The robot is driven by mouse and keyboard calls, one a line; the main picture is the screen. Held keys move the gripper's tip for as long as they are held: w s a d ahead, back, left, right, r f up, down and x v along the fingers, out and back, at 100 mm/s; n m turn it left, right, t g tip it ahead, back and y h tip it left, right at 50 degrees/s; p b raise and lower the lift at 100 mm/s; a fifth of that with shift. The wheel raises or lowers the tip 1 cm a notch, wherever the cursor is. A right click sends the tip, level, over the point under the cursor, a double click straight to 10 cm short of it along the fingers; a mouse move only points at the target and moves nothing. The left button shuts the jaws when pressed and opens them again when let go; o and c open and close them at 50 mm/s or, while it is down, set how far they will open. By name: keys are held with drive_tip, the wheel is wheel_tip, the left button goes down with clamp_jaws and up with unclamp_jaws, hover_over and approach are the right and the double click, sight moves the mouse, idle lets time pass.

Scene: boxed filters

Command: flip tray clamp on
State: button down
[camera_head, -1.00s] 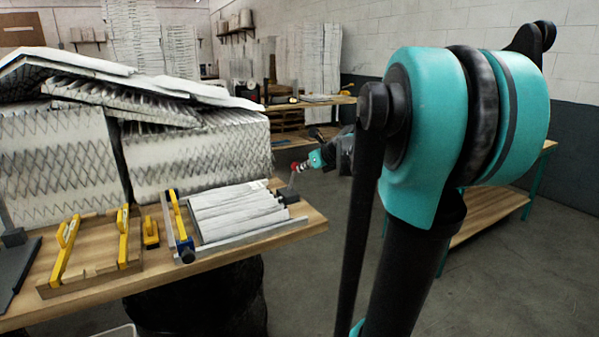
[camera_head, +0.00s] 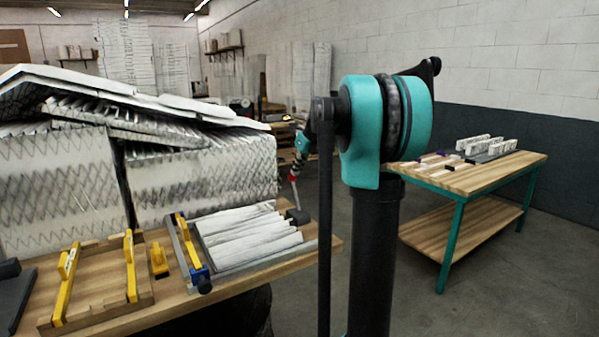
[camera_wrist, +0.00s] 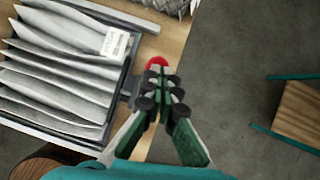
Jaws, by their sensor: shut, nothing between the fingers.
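The tray (camera_head: 228,269) holds white pleated filter pieces (camera_head: 240,235) on the bench; it also shows at the left of the wrist view (camera_wrist: 114,105). At its right end sits a dark clamp block (camera_head: 298,216). A thin lever with a red tip (camera_head: 292,178) stands roughly upright there. In the wrist view the red tip (camera_wrist: 156,62) shows just beyond my fingertips, partly hidden by them. My gripper (camera_wrist: 160,78) is shut and empty beside the tray's clamp end. I cannot tell whether it touches the red tip. In the head view it is small and partly hidden by my arm.
A wooden frame with yellow bars (camera_head: 95,318) and a small yellow piece (camera_head: 159,262) lie left of the tray. Large stacked filters (camera_head: 200,165) stand behind it. A teal-legged table (camera_head: 470,178) stands at right. Open floor lies between bench and table.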

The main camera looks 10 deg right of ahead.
drive_tip(key=shift+w+a+f, duration=0.2)
drive_tip(key=shift+w, duration=0.35)
drive_tip(key=shift+w+a+f, duration=0.15)
drive_tip(key=shift+w, duration=0.4)
drive_tip(key=shift+s+d+r, duration=0.15)
drive_tip(key=shift+r, duration=0.1)
wheel_tip(320, 180, up, 12)
drive_tip(key=s+d, duration=0.2)
drive_tip(key=shift+s+d, duration=0.1)
drive_tip(key=shift+d, duration=0.05)
